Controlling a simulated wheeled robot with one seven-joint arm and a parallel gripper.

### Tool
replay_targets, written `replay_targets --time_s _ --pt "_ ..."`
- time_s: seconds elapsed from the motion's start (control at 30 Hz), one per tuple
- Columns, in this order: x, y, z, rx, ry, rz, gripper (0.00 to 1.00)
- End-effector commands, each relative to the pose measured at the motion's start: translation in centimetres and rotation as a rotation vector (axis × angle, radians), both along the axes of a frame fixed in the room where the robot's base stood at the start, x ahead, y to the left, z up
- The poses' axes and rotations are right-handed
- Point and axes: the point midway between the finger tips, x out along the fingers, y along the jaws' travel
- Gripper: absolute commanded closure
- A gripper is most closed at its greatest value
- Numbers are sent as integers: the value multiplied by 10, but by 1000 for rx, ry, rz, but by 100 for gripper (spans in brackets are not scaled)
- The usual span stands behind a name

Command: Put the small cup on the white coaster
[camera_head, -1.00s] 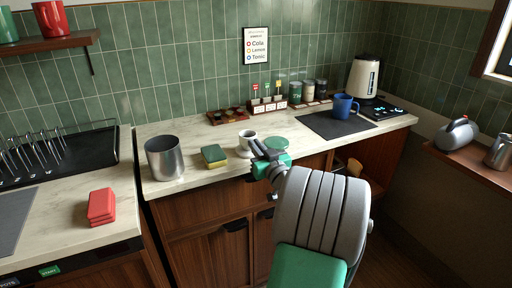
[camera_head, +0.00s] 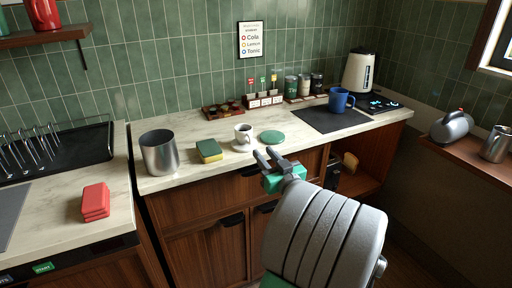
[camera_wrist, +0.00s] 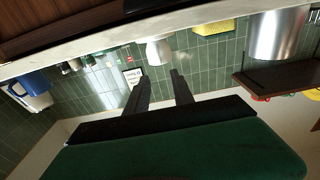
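The small white cup (camera_head: 243,133) is upright with a dark inside. It appears to stand on the white coaster (camera_head: 243,147), whose front rim shows below it. The cup also shows upside down beyond my fingers in the wrist view (camera_wrist: 159,51). My gripper (camera_head: 266,155) is open and empty, with a clear gap between its fingers in the wrist view (camera_wrist: 162,76). It is at the counter's front edge, to the right of the cup and apart from it.
A green round coaster (camera_head: 271,137) lies right of the cup. A sponge (camera_head: 209,151) and a metal canister (camera_head: 158,153) stand left. A tray (camera_head: 222,111) is behind. A dark mat (camera_head: 327,119) with a blue mug (camera_head: 341,100) lies further right.

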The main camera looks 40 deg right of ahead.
Motion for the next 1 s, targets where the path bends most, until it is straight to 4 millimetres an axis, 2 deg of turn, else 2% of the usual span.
replay_targets --time_s 0.1,0.2,0.27,0.37,0.47,0.53,0.6,0.67,0.7,0.77,0.8,0.9,1.0 --pt "-20 4 -2 0 1 -4 71" --pt "-27 7 -2 0 1 -1 71" --pt "-27 9 -2 0 2 2 71" --pt "-15 23 -8 7 38 46 71" --pt "16 68 -31 34 160 166 71" --pt "38 118 -59 62 310 282 71" --pt "48 171 -89 90 489 384 71" --pt "45 212 -113 109 647 443 71" --pt "38 237 -127 119 755 468 71" --pt "21 268 -144 131 914 479 71" --pt "6 286 -152 137 1014 469 71" --pt "-36 315 -161 155 1218 398 71" --pt "-70 328 -161 178 1340 311 71"
